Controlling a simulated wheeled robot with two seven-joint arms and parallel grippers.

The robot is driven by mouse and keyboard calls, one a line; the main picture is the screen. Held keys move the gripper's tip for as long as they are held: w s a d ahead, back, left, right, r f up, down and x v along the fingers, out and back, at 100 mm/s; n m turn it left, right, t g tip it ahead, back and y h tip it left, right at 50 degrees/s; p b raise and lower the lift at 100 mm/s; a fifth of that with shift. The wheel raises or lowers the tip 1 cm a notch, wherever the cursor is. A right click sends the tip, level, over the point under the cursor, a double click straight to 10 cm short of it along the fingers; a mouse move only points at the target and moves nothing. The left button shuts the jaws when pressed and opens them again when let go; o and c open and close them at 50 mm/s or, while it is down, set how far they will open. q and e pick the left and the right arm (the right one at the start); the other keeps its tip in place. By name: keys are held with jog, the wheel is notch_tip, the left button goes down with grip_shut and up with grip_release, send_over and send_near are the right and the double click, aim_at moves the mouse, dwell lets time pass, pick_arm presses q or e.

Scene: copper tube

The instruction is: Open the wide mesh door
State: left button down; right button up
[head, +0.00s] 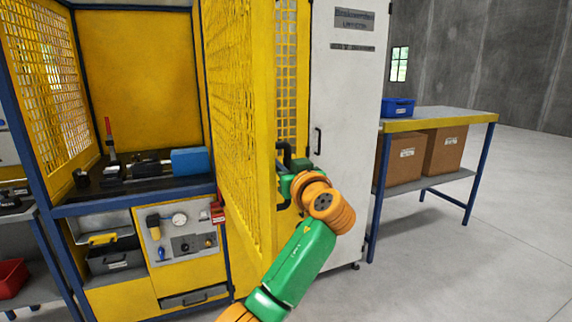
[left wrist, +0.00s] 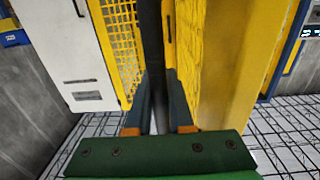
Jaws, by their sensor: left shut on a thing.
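The wide yellow mesh door (head: 240,110) stands swung out from the machine, seen at a steep angle in the head view. Its dark handle (head: 283,155) is on the near edge. My left gripper (head: 287,168) is at this handle, its fingers partly hidden by the wrist. In the left wrist view the dark upright handle bar (left wrist: 152,60) runs between the two fingers of my left gripper (left wrist: 157,105), which are shut on it. The yellow door edge (left wrist: 222,80) is just right of the fingers there. My right gripper is not in view.
The machine's bench (head: 140,185) with a blue block (head: 190,161) shows left of the door. A white cabinet (head: 343,110) stands behind the door to the right. A table (head: 440,118) with a blue bin (head: 398,107) is further right. The floor at right front is clear.

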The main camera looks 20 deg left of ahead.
pick_arm(q)
jog(key=shift+s+a+r, duration=0.1)
jog(key=c, duration=1.1)
grip_release()
jog(key=shift+a, duration=0.2)
jog(key=b+v, duration=0.4)
jog(key=v, duration=0.3)
